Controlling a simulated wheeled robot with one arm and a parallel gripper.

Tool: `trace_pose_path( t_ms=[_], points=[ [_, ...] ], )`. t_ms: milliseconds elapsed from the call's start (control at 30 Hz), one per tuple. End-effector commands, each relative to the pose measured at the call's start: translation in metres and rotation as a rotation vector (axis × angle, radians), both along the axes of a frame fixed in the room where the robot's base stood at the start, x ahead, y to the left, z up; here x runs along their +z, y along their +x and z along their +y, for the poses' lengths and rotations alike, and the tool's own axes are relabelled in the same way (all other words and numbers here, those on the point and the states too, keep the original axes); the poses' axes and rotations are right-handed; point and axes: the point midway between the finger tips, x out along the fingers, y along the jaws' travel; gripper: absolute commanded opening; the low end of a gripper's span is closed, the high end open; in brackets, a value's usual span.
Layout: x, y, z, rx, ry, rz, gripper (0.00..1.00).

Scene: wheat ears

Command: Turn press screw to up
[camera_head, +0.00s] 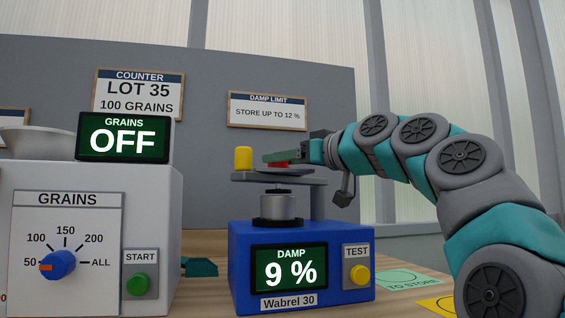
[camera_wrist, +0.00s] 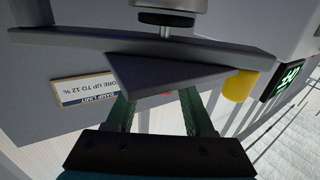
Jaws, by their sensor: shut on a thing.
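The blue damp meter (camera_head: 300,298) reads "DAMP 9 %" and carries a press over a grey metal cup (camera_head: 280,207). The press screw's red part (camera_head: 278,165) shows above the grey crosspiece (camera_head: 308,179), with a yellow knob (camera_head: 243,158) at the left end. My gripper (camera_head: 285,157) reaches in from the right at the top of the press and is shut on the press screw. In the wrist view, my fingers (camera_wrist: 160,100) stand either side of a sliver of red; a dark grey plate (camera_wrist: 170,75) hides most of the grip. The yellow knob also shows there (camera_wrist: 237,86).
A white grain counter (camera_head: 150,200) with a dial and "GRAINS OFF" display stands at left. The yellow TEST button (camera_head: 359,275) is on the meter's front. A green "TO STORE" mat (camera_head: 405,280) and a yellow mat (camera_head: 440,305) lie at right.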

Motion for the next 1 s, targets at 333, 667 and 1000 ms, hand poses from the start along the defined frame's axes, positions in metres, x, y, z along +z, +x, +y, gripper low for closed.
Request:
trace_pose_path(
  t_ms=[333, 667, 1000],
  points=[
    [0.0064, 0.0042, -0.0012, 0.229, 0.001, 0.001, 0.0],
    [0.0072, 0.0061, -0.0028, 0.412, 0.001, 0.001, 0.0],
    [0.0017, 0.007, -0.0029, 0.493, 0.0, 0.001, 0.0]
  ],
)
